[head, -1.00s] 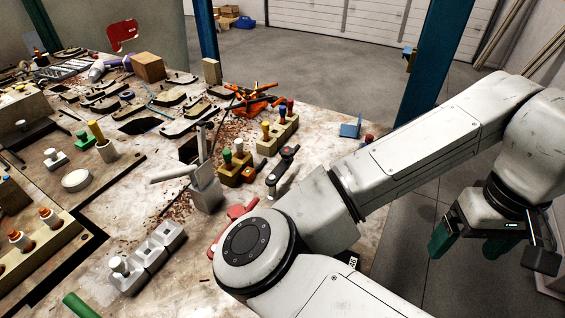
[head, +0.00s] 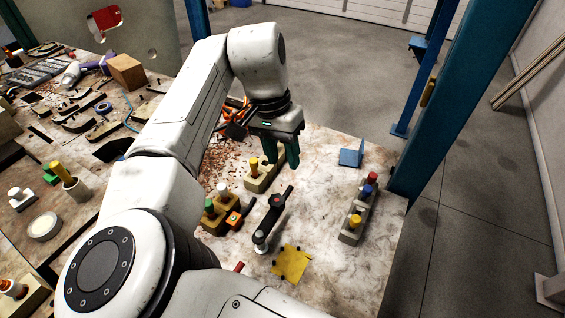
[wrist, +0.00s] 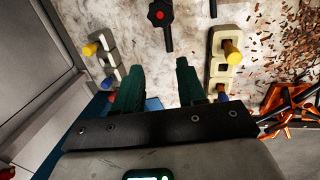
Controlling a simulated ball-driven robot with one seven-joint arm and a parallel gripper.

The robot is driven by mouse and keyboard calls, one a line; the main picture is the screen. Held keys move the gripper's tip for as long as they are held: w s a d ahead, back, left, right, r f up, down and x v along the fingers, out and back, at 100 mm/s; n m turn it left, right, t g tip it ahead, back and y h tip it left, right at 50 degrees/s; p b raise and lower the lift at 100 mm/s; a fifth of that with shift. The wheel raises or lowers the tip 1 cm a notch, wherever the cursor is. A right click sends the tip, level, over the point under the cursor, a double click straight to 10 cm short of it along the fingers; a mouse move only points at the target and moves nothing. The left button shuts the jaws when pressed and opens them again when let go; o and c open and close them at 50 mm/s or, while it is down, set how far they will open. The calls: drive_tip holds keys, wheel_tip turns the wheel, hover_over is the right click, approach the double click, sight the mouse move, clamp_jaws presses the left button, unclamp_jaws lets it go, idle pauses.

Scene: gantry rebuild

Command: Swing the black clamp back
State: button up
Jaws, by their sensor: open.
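The black clamp (head: 270,218) stands on the worktable, a dark lever on a pale round post, with a dark knob with a red centre near its upper end. In the wrist view its black knob (wrist: 160,14) and part of the lever show at the top edge, ahead of the fingertips. My gripper (head: 284,157) has dark green fingers that point down, above and beyond the clamp in the head view. In the wrist view the fingers (wrist: 159,66) are spread apart with only bare table between them. They do not touch the clamp.
A block with coloured pegs (head: 358,210) stands right of the clamp, and a peg block (head: 262,178) stands near my gripper. A yellow plate (head: 291,263) lies in front. A blue bracket (head: 351,157) sits near the far edge. Orange clamps (wrist: 292,108) lie right in the wrist view.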

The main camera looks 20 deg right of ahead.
sight(286, 192)
drive_tip(key=f, duration=0.5)
drive_tip(key=f+p, duration=0.1)
drive_tip(key=f, duration=0.4)
drive_tip(key=shift+s+d+f, duration=0.15)
drive_tip(key=shift+s+f, duration=0.05)
drive_tip(key=shift+f, duration=0.05)
drive_tip(key=shift+c, duration=0.2)
clamp_jaws()
